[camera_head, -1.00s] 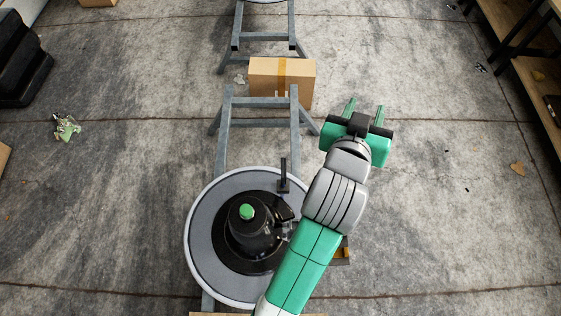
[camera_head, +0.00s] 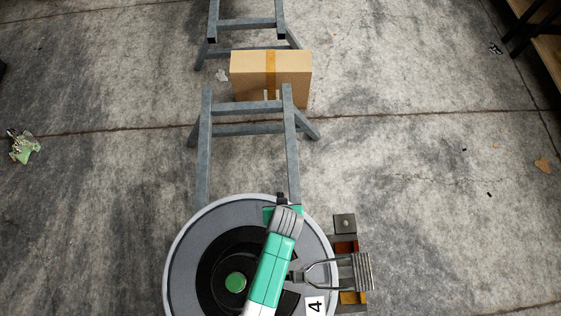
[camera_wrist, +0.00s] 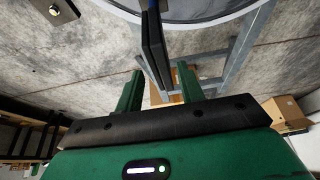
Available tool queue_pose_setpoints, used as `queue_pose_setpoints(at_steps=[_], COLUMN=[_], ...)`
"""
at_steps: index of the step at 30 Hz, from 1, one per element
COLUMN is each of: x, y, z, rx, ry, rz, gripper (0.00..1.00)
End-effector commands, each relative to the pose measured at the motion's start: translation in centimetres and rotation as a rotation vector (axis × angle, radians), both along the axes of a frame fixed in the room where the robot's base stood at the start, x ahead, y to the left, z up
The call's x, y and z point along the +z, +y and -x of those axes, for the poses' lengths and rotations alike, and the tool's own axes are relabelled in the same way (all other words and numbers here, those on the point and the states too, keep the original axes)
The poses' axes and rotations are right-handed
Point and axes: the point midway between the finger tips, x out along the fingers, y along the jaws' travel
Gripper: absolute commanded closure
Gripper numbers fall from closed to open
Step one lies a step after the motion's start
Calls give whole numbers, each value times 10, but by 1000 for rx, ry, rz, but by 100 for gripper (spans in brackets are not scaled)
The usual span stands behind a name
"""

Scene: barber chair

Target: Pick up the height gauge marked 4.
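A white label with a black 4 (camera_head: 315,306) shows at the lower right of the round grey disc (camera_head: 186,240); I cannot tell which part it is fixed to. A thin black upright piece (camera_wrist: 152,45), possibly the height gauge, stands at the disc's rim. Its dark top (camera_head: 281,197) shows in the head view at the far rim. My gripper (camera_wrist: 159,69) is open, its two green fingers apart with the black piece between them in the wrist view; contact is not clear. In the head view my gripper (camera_head: 283,209) is over the far rim, its fingers mostly hidden.
A green-topped black hub (camera_head: 236,283) sits mid-disc. A forked metal arm with a ridged plate (camera_head: 363,271) sticks out right. A grey metal frame (camera_head: 203,150) and a taped cardboard box (camera_head: 292,68) stand beyond. The concrete floor right is mostly clear.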

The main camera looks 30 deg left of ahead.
Motion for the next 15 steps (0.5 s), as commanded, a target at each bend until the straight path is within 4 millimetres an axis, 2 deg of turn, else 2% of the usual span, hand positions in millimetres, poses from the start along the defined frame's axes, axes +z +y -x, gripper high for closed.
queue_pose_setpoints(at_steps=[2,9,15], x=[-3,-44,-50], y=[1,10,12], z=[-1,-6,-10], rx=[0,-1,-1], ry=[-1,-1,-3], rz=[0,-1,-1], gripper=[62,62,62])
